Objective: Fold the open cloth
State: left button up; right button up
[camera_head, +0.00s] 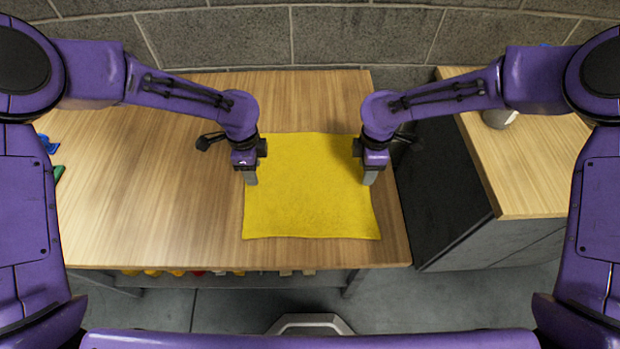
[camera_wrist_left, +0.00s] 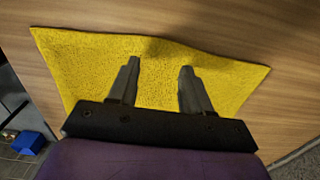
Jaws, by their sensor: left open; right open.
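A yellow cloth (camera_head: 308,190) lies spread out flat on the wooden table, near its right end. My left gripper (camera_head: 251,178) points down at the cloth's left edge. My right gripper (camera_head: 370,178) points down at its right edge. In the left wrist view, the two fingers of my left gripper (camera_wrist_left: 158,90) stand apart over the cloth (camera_wrist_left: 150,70), with no cloth seen pinched between them. The cloth's edge beyond the fingers is slightly wavy. My right gripper's finger gap is hard to see in the head view. Parts of the cloth's far corners are close to my wrists.
The wooden table (camera_head: 150,200) is clear left of the cloth, except for small blue and green things (camera_head: 48,145) at its left edge. A dark cabinet side (camera_head: 440,180) and a second wooden top (camera_head: 530,165) with a grey container (camera_head: 499,118) stand right. A block wall is behind.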

pick_arm(q)
jog(key=shift+s+f, duration=0.1)
jog(key=shift+f, duration=0.95)
pick_arm(e)
jog(key=shift+s+f, duration=0.1)
jog(key=shift+f, duration=0.95)
pick_arm(q)
jog(key=shift+f, duration=0.1)
pick_arm(e)
jog(key=shift+f, duration=0.1)
pick_arm(q)
jog(key=shift+f+b, duration=0.15)
jog(key=shift+b, duration=0.15)
jog(key=shift+c, duration=0.2)
pick_arm(e)
jog(key=shift+f, duration=0.15)
jog(key=shift+c, duration=0.2)
pick_arm(q)
jog(key=shift+c, duration=1.2)
pick_arm(e)
jog(key=shift+c, duration=1.2)
pick_arm(q)
jog(key=shift+s, duration=0.1)
grip_shut()
pick_arm(e)
grip_shut()
